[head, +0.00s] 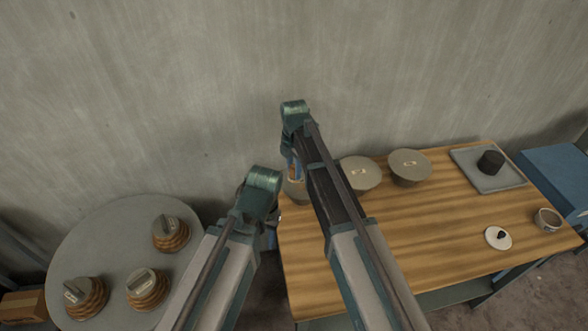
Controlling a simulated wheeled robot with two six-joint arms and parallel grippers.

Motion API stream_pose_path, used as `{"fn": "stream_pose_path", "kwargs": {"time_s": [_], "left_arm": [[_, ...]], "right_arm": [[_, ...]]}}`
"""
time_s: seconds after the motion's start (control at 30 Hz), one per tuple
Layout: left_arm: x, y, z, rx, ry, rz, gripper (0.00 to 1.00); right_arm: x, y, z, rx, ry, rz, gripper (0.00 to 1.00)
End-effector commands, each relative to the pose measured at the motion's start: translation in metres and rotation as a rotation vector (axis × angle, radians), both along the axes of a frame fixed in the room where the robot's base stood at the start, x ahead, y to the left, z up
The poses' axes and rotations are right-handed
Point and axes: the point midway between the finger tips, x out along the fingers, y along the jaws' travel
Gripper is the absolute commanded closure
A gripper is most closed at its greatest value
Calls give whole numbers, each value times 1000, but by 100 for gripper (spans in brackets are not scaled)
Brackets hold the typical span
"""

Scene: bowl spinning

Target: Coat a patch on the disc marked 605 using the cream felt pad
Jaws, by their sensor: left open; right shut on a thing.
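Three grey discs stand near the table's back edge: a right one (410,163), a middle one (361,173) and a left one (297,193) partly hidden by my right arm. The two clear ones have small pale labels, too small to read. My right gripper (294,174) points down over the left disc, shut on a small brownish thing, mostly hidden; contact with the disc cannot be told. My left gripper (271,236) is open, low by the table's left edge, mostly hidden by its own arm. A cream round piece with a black knob (499,238), possibly the felt pad, lies at front right.
A small bowl (548,220) stands at the wooden table's (440,220) right edge. A grey tray (510,178) holds a black cylinder (490,162). A round table (110,225) at left bears three ribbed brown pieces with labelled grey tops. The wooden table's middle is clear.

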Motion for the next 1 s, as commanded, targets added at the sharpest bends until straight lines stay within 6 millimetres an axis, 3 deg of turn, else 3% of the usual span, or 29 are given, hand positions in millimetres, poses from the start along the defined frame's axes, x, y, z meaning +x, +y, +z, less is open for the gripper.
{"fn": "stream_pose_path", "kwargs": {"time_s": [0.07,0.47,0.8,1.0], "left_arm": [[0,0,9,0,0,0,50],[0,0,10,0,0,0,50],[0,0,38,0,0,0,50],[0,0,37,0,0,0,50]], "right_arm": [[0,0,9,0,0,0,100],[0,0,10,0,0,0,100],[0,0,38,0,0,0,100],[0,0,37,0,0,0,100]]}}
